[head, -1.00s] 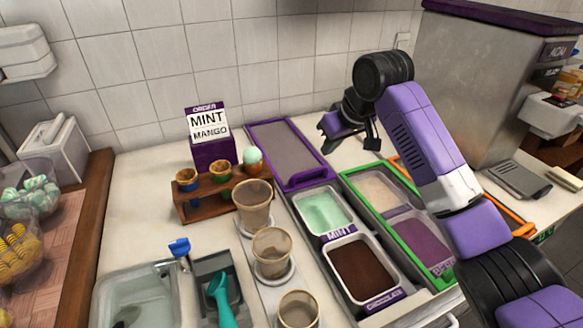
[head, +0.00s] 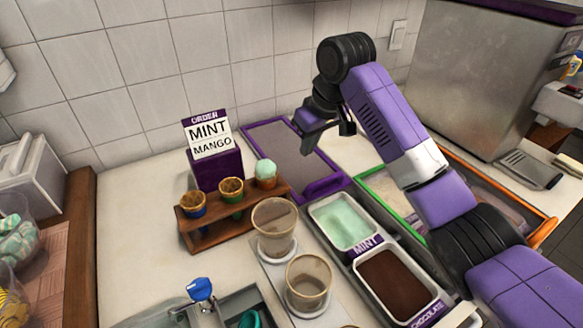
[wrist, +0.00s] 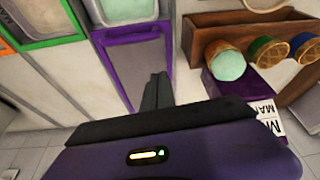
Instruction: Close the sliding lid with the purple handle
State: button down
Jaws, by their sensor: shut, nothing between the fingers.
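The sliding lid (head: 282,147) is a grey panel with a purple frame, lying at the back of the counter behind the tubs. Its purple handle (head: 325,187) runs along the front edge. The mint tub (head: 343,220) and chocolate tub (head: 396,284) in front of it are uncovered. My gripper (head: 305,152) is shut and empty, over the lid's back half, behind the handle. In the wrist view, the shut fingers (wrist: 160,80) point across the lid (wrist: 130,70), with the purple handle (wrist: 125,37) beyond them. I cannot tell whether the fingers touch the lid.
A wooden cone rack (head: 238,215) with several cones, one holding a mint scoop, stands left of the lid. The order sign (head: 210,150) stands behind it. Clear cups (head: 274,228) stand left of the tubs. A green-framed section (head: 378,182) lies to the right, partly behind my arm.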

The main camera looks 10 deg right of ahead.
jog(key=f, duration=0.1)
send_over(301, 188)
jog(key=w, duration=0.2)
jog(key=f, duration=0.5)
jog(key=a+f, duration=0.1)
jog(key=f, duration=0.2)
jog(key=shift+s+f, duration=0.2)
jog(key=shift+f, duration=0.1)
jog(key=shift+s+d+p, duration=0.45)
jog(key=shift+s, duration=0.3)
jog(key=shift+s+d+f+p, duration=0.1)
jog(key=shift+s+d+p, duration=0.1)
jog(key=shift+s, duration=0.35)
jog(key=shift+s+d+f+p, duration=0.1)
jog(key=shift+s+d, duration=0.1)
jog(key=shift+s, duration=0.35)
jog(key=shift+d, duration=0.1)
